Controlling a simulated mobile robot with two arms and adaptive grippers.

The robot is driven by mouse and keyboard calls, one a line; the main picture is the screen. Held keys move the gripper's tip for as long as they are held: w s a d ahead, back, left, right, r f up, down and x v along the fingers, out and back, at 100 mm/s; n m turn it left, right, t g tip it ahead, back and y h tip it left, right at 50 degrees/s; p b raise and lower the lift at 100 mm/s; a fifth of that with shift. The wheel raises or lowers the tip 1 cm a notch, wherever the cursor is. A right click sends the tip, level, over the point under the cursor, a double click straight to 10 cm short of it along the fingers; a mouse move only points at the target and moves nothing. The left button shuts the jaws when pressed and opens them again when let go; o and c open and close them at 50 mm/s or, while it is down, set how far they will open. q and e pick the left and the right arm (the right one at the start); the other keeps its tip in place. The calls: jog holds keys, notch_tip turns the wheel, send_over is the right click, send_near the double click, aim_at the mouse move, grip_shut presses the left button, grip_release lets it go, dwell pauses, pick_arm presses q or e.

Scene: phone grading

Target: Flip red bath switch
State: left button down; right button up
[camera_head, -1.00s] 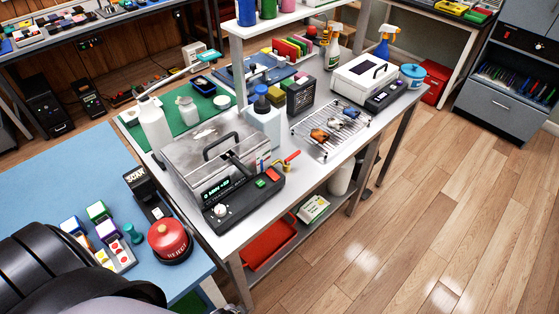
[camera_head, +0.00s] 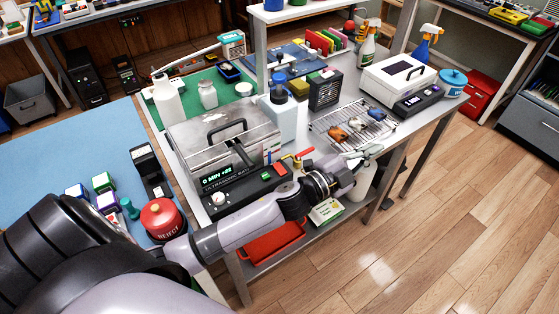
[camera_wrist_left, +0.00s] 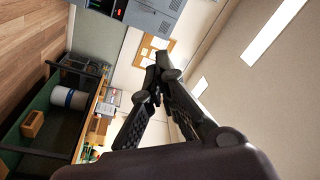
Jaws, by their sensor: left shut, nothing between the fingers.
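The ultrasonic bath (camera_head: 185,137) is a metal box with a lidded top on the bench. Its black control panel (camera_head: 235,187) has a green display, a white knob and a green button. The red switch (camera_head: 280,168) is at the panel's right end; I cannot tell its position. My left gripper (camera_head: 372,152) is shut and empty, right of the switch and apart from it, past the bench's front edge. In the left wrist view the closed fingers (camera_wrist_left: 160,62) point toward the wall and ceiling. My right gripper is not in view.
A red-handled valve (camera_head: 303,153) sits beside the bath, close to my left forearm. A wire rack (camera_head: 352,128) with small parts lies behind the gripper.

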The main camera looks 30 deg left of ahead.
pick_arm(q)
jog(key=s+d+r+m+g+h, duration=0.35)
jog(key=d+m+g, duration=0.3)
jog(key=m, duration=0.45)
jog(key=s+d+r+m+g+h, duration=0.3)
jog(key=s+d+m+g+h, duration=0.15)
jog(key=m+g, duration=0.5)
jog(key=a+f+m+g+y+b, duration=0.1)
jog(key=a+f+m+y, duration=0.55)
jog(key=a+y, duration=0.4)
jog(key=w+a+r+n+y, duration=0.1)
jog(key=a+y, duration=0.5)
jog(key=a, duration=1.4)
notch_tip(320, 180, up, 2)
jog(key=shift+a+r+n+y, duration=0.1)
jog(key=shift+a+n+y, duration=0.05)
jog(key=shift+n+y, duration=0.3)
